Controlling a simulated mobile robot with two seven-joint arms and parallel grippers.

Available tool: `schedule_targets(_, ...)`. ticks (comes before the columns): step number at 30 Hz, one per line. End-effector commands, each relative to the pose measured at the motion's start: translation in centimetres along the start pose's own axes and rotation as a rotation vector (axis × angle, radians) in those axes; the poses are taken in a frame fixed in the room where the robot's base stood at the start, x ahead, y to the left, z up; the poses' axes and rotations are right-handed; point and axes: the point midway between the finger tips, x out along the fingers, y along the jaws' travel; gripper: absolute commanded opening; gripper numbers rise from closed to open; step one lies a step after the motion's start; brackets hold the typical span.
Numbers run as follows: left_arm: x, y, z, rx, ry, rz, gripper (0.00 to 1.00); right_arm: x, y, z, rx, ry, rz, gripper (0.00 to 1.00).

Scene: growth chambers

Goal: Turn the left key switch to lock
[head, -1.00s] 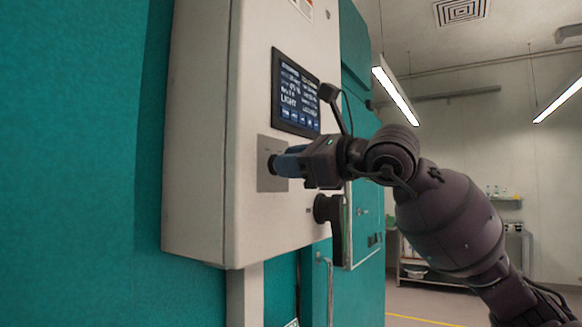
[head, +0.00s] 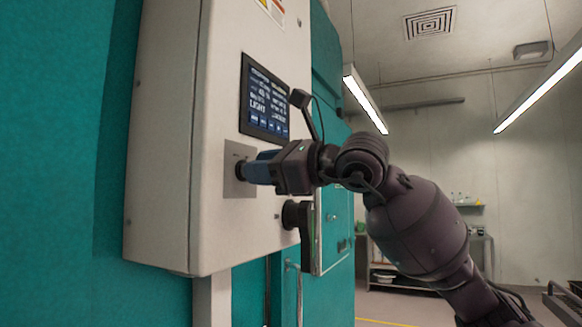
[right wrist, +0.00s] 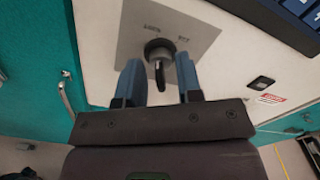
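The key switch (right wrist: 158,50) sits on a grey plate (right wrist: 200,30) on the white control box, its dark key standing out from a round collar. Lettering above it on the plate appears to read LOCK on the left; the word on the right is hard to read. My right gripper (right wrist: 157,68) is open, with one blue finger on each side of the key and a visible gap to both. In the head view, the blue fingers of my right gripper (head: 250,170) reach the grey plate (head: 232,186) and mostly hide the switch. My left gripper is not in view.
A display screen (head: 265,97) is just above the plate. A black rotary handle (head: 297,215) protrudes below right of my gripper. Teal chamber walls (head: 60,160) flank the white box (head: 165,140). A shelf bench (head: 385,270) stands in the background at right.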

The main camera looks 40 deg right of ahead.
Motion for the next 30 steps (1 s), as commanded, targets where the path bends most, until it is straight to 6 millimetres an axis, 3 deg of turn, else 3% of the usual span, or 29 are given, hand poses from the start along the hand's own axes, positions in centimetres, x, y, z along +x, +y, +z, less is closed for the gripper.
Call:
schedule_targets(5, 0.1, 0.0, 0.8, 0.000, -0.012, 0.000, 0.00, -2.0, 0.1, -0.2, -0.003, 0.003, -0.001, 0.33)
schedule_targets(21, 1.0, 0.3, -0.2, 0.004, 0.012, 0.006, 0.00, -8.4, 0.1, -0.1, 0.000, 0.002, 0.001, 0.33)
schedule_targets(30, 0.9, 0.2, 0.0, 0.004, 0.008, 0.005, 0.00, -10.0, 0.1, -0.1, -0.001, 0.002, 0.001, 0.33)
